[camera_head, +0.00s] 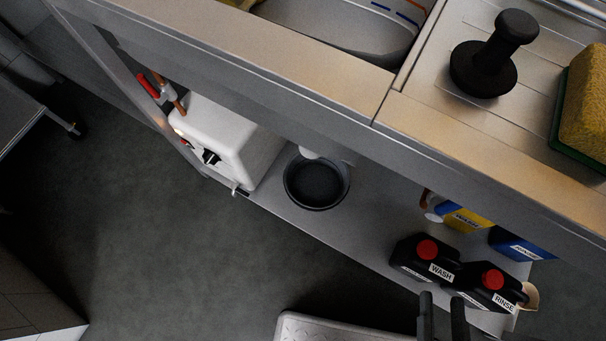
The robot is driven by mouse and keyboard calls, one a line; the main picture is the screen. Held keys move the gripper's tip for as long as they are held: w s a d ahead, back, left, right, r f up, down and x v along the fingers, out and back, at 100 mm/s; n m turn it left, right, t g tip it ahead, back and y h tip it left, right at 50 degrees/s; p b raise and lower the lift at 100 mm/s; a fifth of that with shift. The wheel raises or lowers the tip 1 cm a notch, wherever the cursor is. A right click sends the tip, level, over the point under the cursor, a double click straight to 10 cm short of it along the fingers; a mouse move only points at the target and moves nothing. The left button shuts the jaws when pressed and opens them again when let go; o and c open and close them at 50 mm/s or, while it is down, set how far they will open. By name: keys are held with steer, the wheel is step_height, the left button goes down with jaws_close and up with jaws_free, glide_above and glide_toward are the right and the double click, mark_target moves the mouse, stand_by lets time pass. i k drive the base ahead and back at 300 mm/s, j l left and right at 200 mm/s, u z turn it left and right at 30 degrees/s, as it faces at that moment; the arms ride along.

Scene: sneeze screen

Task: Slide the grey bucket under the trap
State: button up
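A round dark grey bucket (316,185) stands upright on the lower shelf below the sink, with its open top facing me. The white rounded end of the trap (309,153) shows at the bucket's far rim, and the rest of it is hidden by the counter's front edge. I cannot tell how much of the bucket is directly below it. My gripper (442,302) shows as two dark fingers at the bottom edge, right of centre. The fingers are apart with nothing seen between them. It is well to the right of the bucket and nearer to me.
A white box heater (220,140) stands close left of the bucket. Black jugs labelled WASH (425,260) and RINSE (491,286) stand on the shelf (368,228) near my gripper, with blue containers behind. The counter edge (290,95) overhangs the shelf.

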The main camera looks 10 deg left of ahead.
mark_target(321, 184)
steer(key=k+j, duration=0.1)
steer(key=j, duration=0.8)
steer(key=k+j, duration=0.15)
steer(key=j, duration=0.75)
steer(key=k+j, duration=0.15)
steer(key=j, duration=0.3)
steer(key=i, duration=0.45)
steer(key=z, duration=0.05)
